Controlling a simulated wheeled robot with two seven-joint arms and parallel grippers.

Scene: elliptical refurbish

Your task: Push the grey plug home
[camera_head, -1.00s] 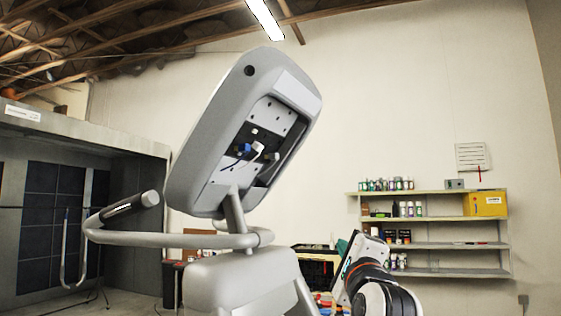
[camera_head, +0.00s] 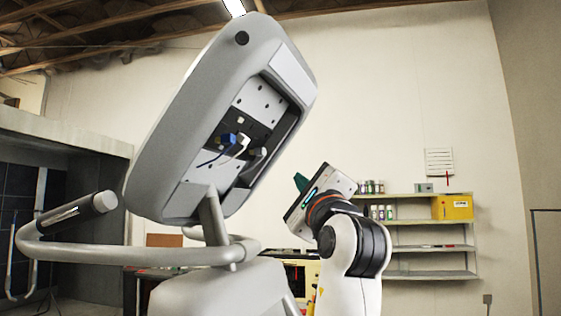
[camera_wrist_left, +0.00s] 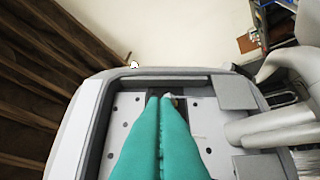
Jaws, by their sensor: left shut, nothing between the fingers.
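The elliptical's grey console (camera_head: 165,150) is tilted, with its back opening facing me. Inside the opening are a blue plug (camera_head: 228,138), a white plug (camera_head: 243,142) and, to their right, a grey plug (camera_head: 257,155). I cannot tell how deep the grey plug sits. My left gripper (camera_head: 301,182) is to the right of the console and apart from it in the head view. In the left wrist view its teal fingers (camera_wrist_left: 160,98) are shut together with nothing between them. They point at the opening and cover much of it. A small white part shows by the fingertips. My right gripper is not in view.
The elliptical's grey handlebar (camera_head: 130,254) curves below and left of the console. The console's raised rim (camera_wrist_left: 92,110) surrounds the opening. A wall shelf (camera_head: 425,250) with bottles and a yellow box (camera_head: 452,207) is in the background. Open air lies between gripper and console.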

